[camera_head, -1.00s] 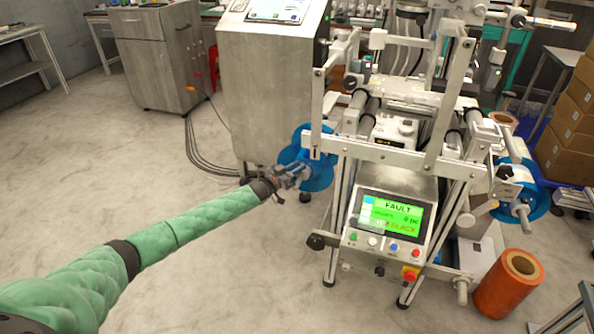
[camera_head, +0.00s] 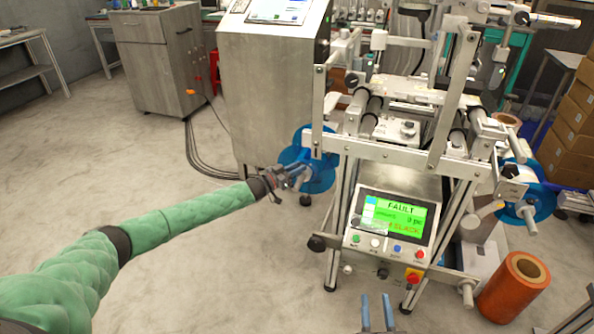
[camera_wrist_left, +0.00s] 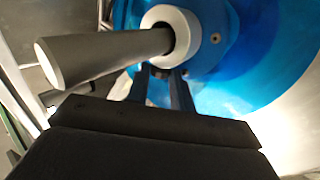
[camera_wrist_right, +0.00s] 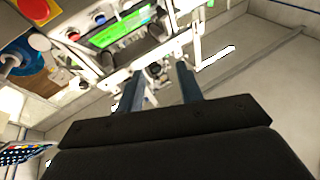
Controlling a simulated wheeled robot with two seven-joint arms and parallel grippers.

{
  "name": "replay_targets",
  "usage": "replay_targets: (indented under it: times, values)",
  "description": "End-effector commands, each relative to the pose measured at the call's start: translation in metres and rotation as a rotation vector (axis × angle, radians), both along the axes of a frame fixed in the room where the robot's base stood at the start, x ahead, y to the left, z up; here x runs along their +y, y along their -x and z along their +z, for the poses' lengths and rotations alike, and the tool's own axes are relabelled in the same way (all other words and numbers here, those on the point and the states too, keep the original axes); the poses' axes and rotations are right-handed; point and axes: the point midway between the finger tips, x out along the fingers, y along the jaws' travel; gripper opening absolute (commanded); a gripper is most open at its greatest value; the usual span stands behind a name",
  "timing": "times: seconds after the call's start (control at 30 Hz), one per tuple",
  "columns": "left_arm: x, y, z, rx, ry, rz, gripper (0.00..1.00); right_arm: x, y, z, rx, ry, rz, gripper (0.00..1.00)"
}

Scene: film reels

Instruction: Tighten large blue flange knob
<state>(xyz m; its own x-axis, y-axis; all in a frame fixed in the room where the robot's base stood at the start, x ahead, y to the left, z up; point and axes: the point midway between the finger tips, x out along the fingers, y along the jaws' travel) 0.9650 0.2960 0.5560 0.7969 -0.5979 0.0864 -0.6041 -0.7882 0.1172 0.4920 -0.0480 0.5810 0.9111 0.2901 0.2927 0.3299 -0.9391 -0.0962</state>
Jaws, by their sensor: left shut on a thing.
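The large blue flange (camera_head: 318,174) is on the left side of the machine; its blue disc (camera_wrist_left: 265,60) fills the upper right of the left wrist view. A pale collar (camera_wrist_left: 200,30) and a grey shaft (camera_wrist_left: 100,55) stand out from its hub. My left gripper (camera_head: 296,172) is at this hub. In the left wrist view its fingers (camera_wrist_left: 160,78) are shut on the flange knob just below the collar; the knob is mostly hidden. My right gripper (camera_head: 377,312) is at the bottom of the head view. Its fingers (camera_wrist_right: 158,85) are apart and empty.
The machine's control panel (camera_head: 390,222) shows a green screen reading FAULT. A second blue flange (camera_head: 530,195) is on the machine's right side. An orange roll (camera_head: 513,287) stands on the floor at right. A steel cabinet (camera_head: 262,90) is behind the left flange. The floor at left is clear.

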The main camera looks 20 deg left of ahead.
Motion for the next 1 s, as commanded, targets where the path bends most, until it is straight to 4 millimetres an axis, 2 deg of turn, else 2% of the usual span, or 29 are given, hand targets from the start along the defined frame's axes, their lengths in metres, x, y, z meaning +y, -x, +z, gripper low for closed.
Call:
replay_targets:
  times: [0.23, 0.67, 0.7, 0.77, 0.8, 1.0]
  values:
    - [0.001, 0.0, 0.0, -0.001, 0.0, -0.008, 0.0, -0.001, 0.001, 0.019, -0.06, -0.015, -0.004, 0.36]
    - [0.001, 0.0, 0.0, -0.001, 0.0, -0.008, 0.0, -0.002, 0.001, 0.021, -0.066, -0.016, -0.004, 0.36]
    - [0.001, 0.0, 0.0, 0.0, -0.001, -0.008, 0.31, -0.002, 0.002, 0.021, -0.065, -0.016, -0.004, 0.36]
    - [0.001, 0.0, 0.0, 0.0, -0.001, -0.008, 0.42, -0.002, 0.002, 0.02, -0.065, -0.016, -0.004, 0.36]
    - [0.001, 0.0, 0.0, 0.0, -0.001, -0.008, 0.45, -0.002, 0.002, 0.02, -0.065, -0.016, -0.004, 0.36]
    - [0.001, -0.001, 0.001, -0.002, -0.001, -0.007, 0.45, -0.002, 0.002, 0.02, -0.065, -0.016, -0.004, 0.36]
